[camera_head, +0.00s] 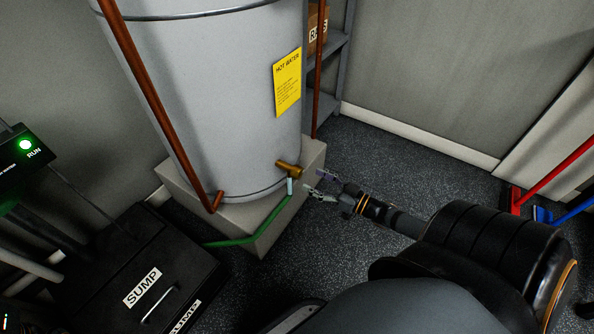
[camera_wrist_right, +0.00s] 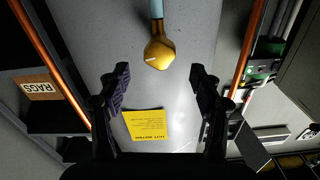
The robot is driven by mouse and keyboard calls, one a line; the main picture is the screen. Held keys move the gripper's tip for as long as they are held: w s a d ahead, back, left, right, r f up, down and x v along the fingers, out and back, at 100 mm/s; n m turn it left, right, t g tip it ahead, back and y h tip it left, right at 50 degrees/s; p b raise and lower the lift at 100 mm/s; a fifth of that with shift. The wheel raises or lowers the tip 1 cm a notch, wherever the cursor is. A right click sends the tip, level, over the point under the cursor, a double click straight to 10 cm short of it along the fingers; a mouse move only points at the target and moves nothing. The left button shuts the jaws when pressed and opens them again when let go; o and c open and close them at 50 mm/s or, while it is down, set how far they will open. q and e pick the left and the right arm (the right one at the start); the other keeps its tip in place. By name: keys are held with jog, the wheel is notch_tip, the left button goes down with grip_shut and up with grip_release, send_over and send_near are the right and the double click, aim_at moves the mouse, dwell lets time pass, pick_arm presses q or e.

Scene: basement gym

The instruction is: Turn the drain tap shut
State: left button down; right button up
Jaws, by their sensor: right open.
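The brass drain tap (camera_head: 288,167) sticks out low on the side of the grey hot water tank (camera_head: 225,90). A pale blue fitting (camera_head: 290,186) hangs below it, leading to a green hose (camera_head: 262,228). In the right wrist view, upside down, the tap (camera_wrist_right: 158,52) shows just beyond and between the fingertips. My right gripper (camera_head: 319,184) is open and empty, a short gap to the right of the tap, fingers pointing at it. I cannot tell the tap's handle position. My left gripper is not in view.
The tank stands on a pale block (camera_head: 245,238). A copper pipe (camera_head: 160,105) runs down its left side and another (camera_head: 319,70) behind its right. A black SUMP box (camera_head: 140,280) sits at lower left. A grey shelf (camera_head: 335,60) stands behind.

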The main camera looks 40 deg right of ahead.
aim_at(301, 175)
jog(key=b+x, duration=0.1)
jog(key=x, duration=0.1)
jog(key=b+x, duration=0.1)
jog(key=x, duration=0.1)
jog(key=b+x, duration=0.1)
jog(key=x, duration=0.1)
jog(key=shift+w+f+b, duration=0.15)
jog(key=shift+f+b, duration=0.1)
jog(key=shift+b, duration=0.1)
jog(key=shift+w+a+r, duration=0.15)
jog(key=shift+w, duration=0.15)
jog(key=c, duration=1.2)
jog(key=shift+o, duration=0.2)
